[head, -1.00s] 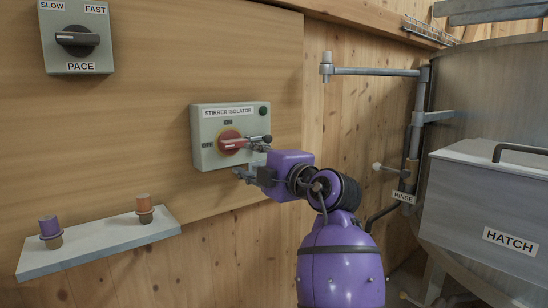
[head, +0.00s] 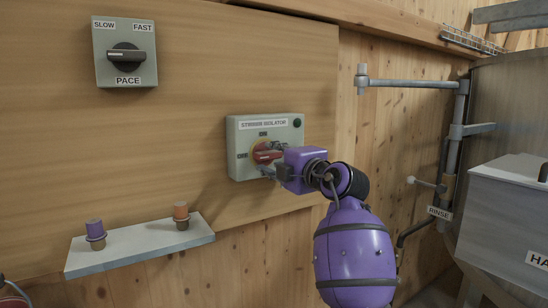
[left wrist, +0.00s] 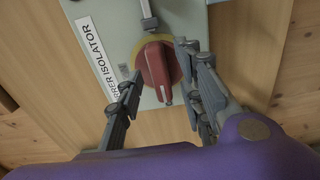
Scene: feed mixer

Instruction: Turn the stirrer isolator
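The grey stirrer isolator box (head: 235,164) is on the wooden panel in the head view. Its red handle (head: 264,156) lies roughly sideways on a yellow disc, with ON above and OFF to the left. My left gripper (head: 273,158) is at the box and hides part of the handle. In the left wrist view the red handle (left wrist: 156,66) shows between the two fingers of my left gripper (left wrist: 160,65). The fingers are apart, one on each side, with gaps visible. Contact cannot be seen. My right gripper cannot be made out.
A PACE knob box (head: 125,75) is at the upper left. A shelf (head: 150,251) with purple and orange pegs juts out below left. To the right are a RINSE pipe (head: 455,140) and the hatch of a metal tank (head: 505,215). The panel between them is bare.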

